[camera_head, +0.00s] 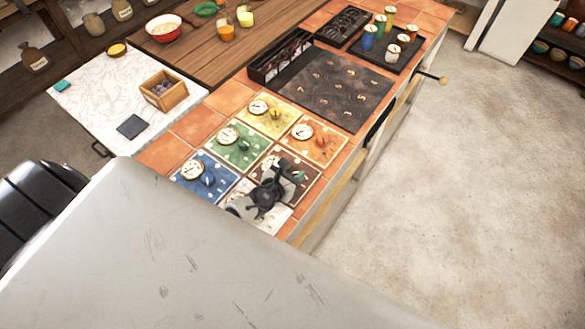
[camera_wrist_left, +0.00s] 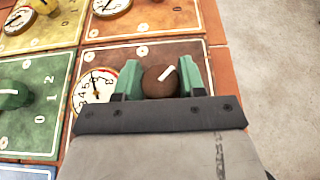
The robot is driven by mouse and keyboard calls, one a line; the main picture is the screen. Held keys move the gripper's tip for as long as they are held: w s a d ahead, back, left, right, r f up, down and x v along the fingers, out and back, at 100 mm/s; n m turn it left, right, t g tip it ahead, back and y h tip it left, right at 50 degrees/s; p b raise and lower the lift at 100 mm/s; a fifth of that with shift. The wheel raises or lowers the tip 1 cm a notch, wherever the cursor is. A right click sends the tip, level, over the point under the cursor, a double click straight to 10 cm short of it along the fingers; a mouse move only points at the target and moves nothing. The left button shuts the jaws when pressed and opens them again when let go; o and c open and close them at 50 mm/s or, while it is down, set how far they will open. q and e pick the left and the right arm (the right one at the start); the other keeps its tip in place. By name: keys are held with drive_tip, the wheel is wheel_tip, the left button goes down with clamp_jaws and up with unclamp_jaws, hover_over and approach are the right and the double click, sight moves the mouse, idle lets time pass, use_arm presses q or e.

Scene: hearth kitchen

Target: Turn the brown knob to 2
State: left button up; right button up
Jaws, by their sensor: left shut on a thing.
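The brown knob (camera_wrist_left: 158,84) is round with a white pointer line, which slants to the upper right in the left wrist view. It sits on a brown tile panel (camera_wrist_left: 112,59) beside a white dial (camera_wrist_left: 96,88). My left gripper (camera_wrist_left: 162,79) is shut on the knob, with one green fingertip on each side. In the head view my dark left gripper (camera_head: 286,178) is over the brown panel (camera_head: 309,174) and hides the knob. The panel's number marks are hidden or too small to read. My right gripper is not in view.
Other panels with dials and knobs lie close by: green (camera_head: 240,160), orange (camera_head: 322,152), yellow (camera_head: 262,122) and blue (camera_head: 222,186). A dark numbered plate (camera_head: 335,88) lies behind them. Open floor (camera_head: 470,200) is on the right.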

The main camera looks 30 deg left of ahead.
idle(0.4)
use_arm(q)
drive_tip(key=o, duration=0.9)
drive_tip(key=shift+c, duration=0.2)
drive_tip(key=p+v, duration=0.2)
drive_tip(key=v, duration=0.8)
drive_tip(key=shift+s+f, duration=0.1)
drive_tip(key=shift+s, duration=0.3)
